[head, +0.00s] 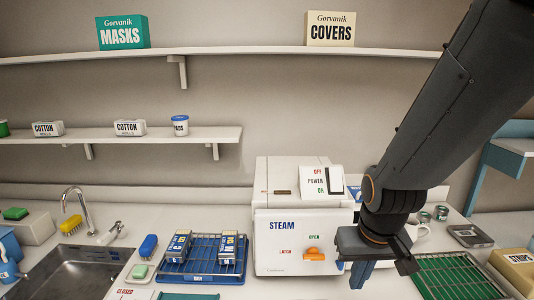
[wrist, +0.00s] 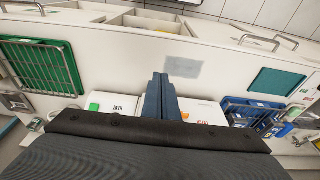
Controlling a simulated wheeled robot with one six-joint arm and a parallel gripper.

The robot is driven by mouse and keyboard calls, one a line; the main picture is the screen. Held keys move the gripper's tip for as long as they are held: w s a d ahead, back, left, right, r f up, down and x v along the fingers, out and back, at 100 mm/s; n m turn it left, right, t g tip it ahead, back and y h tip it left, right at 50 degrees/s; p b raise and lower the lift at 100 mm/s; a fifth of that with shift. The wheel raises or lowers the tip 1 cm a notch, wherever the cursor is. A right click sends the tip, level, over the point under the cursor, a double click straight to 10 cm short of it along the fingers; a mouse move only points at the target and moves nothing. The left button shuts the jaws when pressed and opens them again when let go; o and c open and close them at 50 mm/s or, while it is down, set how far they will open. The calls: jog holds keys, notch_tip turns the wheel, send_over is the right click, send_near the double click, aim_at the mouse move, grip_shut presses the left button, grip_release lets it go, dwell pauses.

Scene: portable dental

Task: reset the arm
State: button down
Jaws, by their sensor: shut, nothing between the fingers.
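My gripper (head: 362,272) hangs from my dark arm at the right of the head view, in front of the right side of the white steam sterilizer box (head: 290,225). In the wrist view the blue fingers of my gripper (wrist: 160,82) are together, with nothing seen between them. The gripper is above the counter and apart from the blue rack and the green rack. My arm hides part of the counter behind it.
A blue rack (head: 178,276) with boxes stands left of the sterilizer. A green rack (head: 455,279) lies to the right, near a STRIPS box (head: 518,262). A sink (head: 75,272) is at left. A MASKS box (head: 123,33) and COVERS box (head: 330,30) sit on the upper shelf.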

notch_tip(320, 180, down, 10)
jog(key=g+b, duration=0.1)
jog(key=b, duration=0.7)
jog(key=shift+w, duration=0.3)
jog(key=shift+s+r, duration=0.1)
jog(key=shift+r, duration=0.05)
